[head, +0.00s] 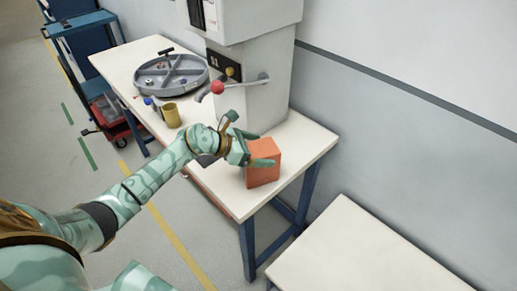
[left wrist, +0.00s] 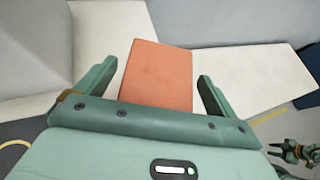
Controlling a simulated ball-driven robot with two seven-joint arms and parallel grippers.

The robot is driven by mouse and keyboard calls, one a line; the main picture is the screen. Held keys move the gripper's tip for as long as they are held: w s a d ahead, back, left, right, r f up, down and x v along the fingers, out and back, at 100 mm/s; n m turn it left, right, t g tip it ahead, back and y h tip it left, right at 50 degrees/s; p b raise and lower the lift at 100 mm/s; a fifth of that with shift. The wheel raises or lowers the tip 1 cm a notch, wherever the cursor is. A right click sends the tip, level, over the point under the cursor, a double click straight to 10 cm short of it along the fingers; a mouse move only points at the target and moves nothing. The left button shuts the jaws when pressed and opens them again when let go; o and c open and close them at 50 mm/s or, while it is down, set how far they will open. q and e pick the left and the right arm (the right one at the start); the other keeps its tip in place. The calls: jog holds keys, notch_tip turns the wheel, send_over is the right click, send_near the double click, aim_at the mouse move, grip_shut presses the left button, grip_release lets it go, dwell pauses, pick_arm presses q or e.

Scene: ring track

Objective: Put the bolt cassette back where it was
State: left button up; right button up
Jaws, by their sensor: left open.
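An orange box, which I take to be the bolt cassette (head: 264,170), stands upright near the front end of the white bench (head: 310,150). In the left wrist view the orange box (left wrist: 158,75) lies between and beyond the two fingers. My left gripper (head: 247,140) is open at the box's left side, one finger overlapping its face in the head view. In the left wrist view the left gripper (left wrist: 157,74) shows gaps on both sides of the box. A green jointed hand, probably my right gripper (left wrist: 294,152), shows small at the lower right; its jaw state is unclear.
A grey machine (head: 245,100) with a red-knobbed lever (head: 217,88) stands behind the box. A round grey divided tray (head: 170,75) and a yellow mug (head: 171,115) are farther along the bench. A second white table (head: 350,255) is at the lower right, bare where visible.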

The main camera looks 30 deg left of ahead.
pick_arm(q)
jog(key=v, duration=1.1)
jog(key=shift+s+a+r+p, duration=0.2)
jog(key=shift+s+a+p, duration=0.05)
jog(key=shift+p, duration=0.1)
dwell(1.2)
